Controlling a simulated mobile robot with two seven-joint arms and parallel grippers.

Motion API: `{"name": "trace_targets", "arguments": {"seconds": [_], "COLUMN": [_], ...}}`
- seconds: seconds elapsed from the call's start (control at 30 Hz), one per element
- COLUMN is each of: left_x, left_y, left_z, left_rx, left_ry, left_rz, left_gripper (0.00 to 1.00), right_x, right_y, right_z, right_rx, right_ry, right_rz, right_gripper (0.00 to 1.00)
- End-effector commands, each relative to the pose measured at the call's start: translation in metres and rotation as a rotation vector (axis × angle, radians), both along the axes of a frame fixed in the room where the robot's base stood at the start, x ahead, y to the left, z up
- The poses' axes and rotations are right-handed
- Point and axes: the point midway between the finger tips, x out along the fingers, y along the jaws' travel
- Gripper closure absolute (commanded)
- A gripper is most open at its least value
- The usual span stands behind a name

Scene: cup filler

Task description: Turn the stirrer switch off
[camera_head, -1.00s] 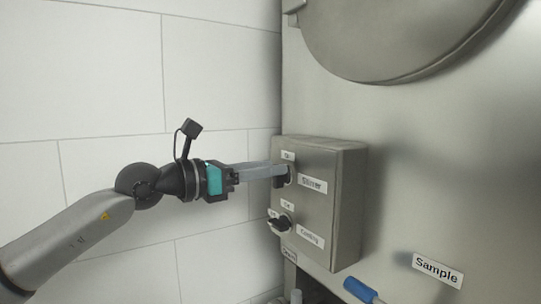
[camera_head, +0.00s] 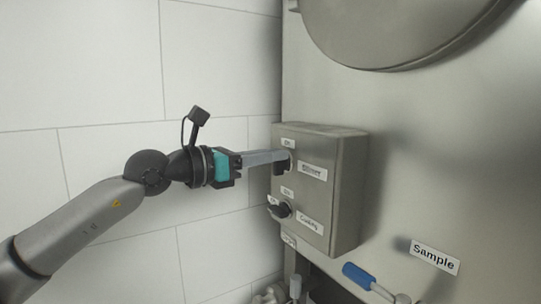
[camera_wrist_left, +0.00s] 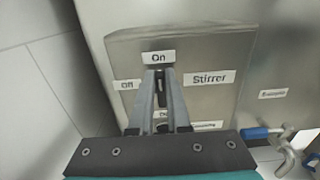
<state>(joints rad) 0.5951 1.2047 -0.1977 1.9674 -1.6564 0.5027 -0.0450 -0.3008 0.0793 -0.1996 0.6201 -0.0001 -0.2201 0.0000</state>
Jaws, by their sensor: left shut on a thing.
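The stirrer switch is a dark knob (camera_head: 279,168) on the front of a grey metal control box (camera_head: 347,190). My left gripper (camera_head: 284,159) has its fingertips at this knob and is shut on it. In the left wrist view the knob (camera_wrist_left: 160,86) shows between the two long fingers, roughly upright below the "On" label (camera_wrist_left: 155,57). The "Off" label (camera_wrist_left: 127,85) is to its left and the "Stirrer" label (camera_wrist_left: 209,77) to its right. The fingers partly hide the knob. My right gripper is not in view.
A second dark knob (camera_head: 280,210), labelled "Cooling", sits just below on the same box. A blue-handled valve (camera_head: 357,275) is lower right, near a "Sample" label (camera_head: 435,257). A white tiled wall (camera_head: 90,80) stands behind my arm.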

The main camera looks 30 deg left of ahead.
Motion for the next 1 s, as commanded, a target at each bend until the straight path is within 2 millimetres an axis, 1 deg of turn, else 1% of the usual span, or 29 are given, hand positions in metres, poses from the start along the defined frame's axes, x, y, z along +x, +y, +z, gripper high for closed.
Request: {"name": "trace_targets", "arguments": {"seconds": [0.37,0.57,0.77,1.0], "left_x": [0.0,0.0004,0.0015,0.0033], "left_y": [0.0001,0.0008,0.0026,0.0057], "left_z": [0.0,0.0,-0.0004,-0.0006], "left_rx": [-0.001,-0.034,-0.127,-0.307], "left_ry": [0.002,0.021,0.077,0.182], "left_rz": [0.0,0.0,0.0,0.001], "left_gripper": [1.0,1.0,1.0,1.0], "right_x": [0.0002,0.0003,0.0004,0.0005], "right_y": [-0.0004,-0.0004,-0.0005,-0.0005], "right_z": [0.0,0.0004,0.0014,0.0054], "right_rx": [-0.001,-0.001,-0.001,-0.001], "right_ry": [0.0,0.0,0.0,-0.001], "right_rz": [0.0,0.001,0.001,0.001], "right_gripper": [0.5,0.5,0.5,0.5]}}
